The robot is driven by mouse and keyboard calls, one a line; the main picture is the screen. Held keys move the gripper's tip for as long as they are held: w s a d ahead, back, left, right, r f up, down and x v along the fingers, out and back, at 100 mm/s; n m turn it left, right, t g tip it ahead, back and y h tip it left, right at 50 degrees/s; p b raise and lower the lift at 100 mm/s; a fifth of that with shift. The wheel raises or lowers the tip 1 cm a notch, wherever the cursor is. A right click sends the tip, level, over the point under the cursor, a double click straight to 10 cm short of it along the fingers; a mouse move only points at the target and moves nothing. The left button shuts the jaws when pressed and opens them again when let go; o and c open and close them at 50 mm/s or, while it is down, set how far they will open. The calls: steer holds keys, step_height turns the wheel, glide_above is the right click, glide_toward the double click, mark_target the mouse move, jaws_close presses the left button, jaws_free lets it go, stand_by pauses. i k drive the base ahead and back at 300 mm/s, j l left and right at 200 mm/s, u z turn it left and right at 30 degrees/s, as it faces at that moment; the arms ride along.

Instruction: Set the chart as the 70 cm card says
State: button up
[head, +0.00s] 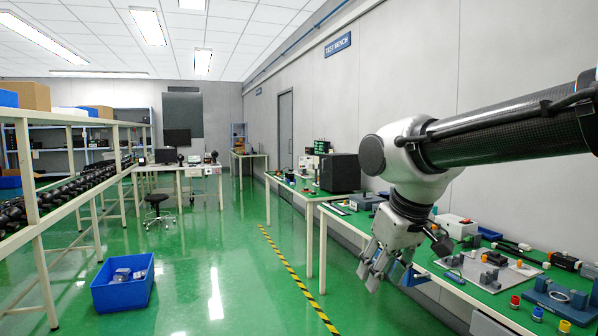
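My gripper (378,272) hangs from the arm at the right, pointing down beside the front edge of the near green-topped bench (480,285). Its fingers are small and partly overlap, so I cannot tell whether they are open or shut. I see no chart or 70 cm card that I can identify. A blue wall sign (338,45) reads "TEST BENCH".
The near bench holds a grey plate (488,268), a white box (456,226) and coloured round parts. A blue crate (123,285) stands on the floor at left, near a long rack (35,165). A black stool (158,205) stands farther back. The central green floor is clear.

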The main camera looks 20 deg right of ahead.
mark_target(305, 162)
steer(key=i+l, duration=0.1)
steer(key=i, duration=1.65)
steer(key=i+z, duration=0.15)
steer(key=i, duration=3.4)
steer(key=i+z, duration=0.4)
steer(key=i, duration=0.15)
steer(key=i+j+z, duration=0.1)
steer(key=i+z, duration=0.25)
steer(key=i, duration=0.15)
steer(key=i+j+z, duration=0.65)
steer(key=i+z, duration=0.15)
steer(key=i+j+z, duration=0.4)
steer(key=i, duration=0.2)
